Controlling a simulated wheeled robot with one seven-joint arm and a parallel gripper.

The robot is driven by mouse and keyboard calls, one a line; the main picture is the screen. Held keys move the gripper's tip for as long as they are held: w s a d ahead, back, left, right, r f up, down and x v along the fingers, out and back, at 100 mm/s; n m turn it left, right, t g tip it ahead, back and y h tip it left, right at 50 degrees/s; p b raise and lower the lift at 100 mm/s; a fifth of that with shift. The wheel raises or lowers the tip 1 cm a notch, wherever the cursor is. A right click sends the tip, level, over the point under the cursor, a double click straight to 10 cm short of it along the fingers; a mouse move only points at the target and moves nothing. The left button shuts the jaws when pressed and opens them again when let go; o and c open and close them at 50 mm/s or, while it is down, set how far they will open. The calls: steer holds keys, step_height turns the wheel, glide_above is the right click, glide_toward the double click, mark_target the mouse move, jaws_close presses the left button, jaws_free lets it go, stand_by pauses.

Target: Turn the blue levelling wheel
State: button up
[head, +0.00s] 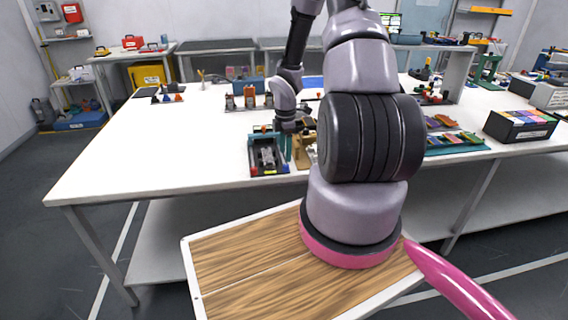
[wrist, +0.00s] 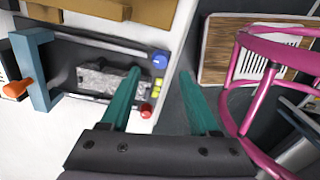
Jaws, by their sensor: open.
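The blue levelling wheel (wrist: 160,60) is a small round knob at the corner of a dark fixture (wrist: 65,48) in the wrist view. In the head view the fixture (head: 266,155) stands near the table's front edge, with the wheel (head: 285,168) at its front right corner. My gripper (wrist: 160,76) is open, with two teal fingers and nothing between them. In the wrist view the wheel appears between and just beyond the fingertips; I see no contact.
A red knob (wrist: 146,111) and small yellow-green blocks (wrist: 157,88) sit on the same fixture edge. A tan block (head: 305,150) stands close by.

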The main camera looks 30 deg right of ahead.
mark_target(286, 165)
step_height(286, 165, down, 5)
steer(key=shift+f, duration=0.2)
jaws_close()
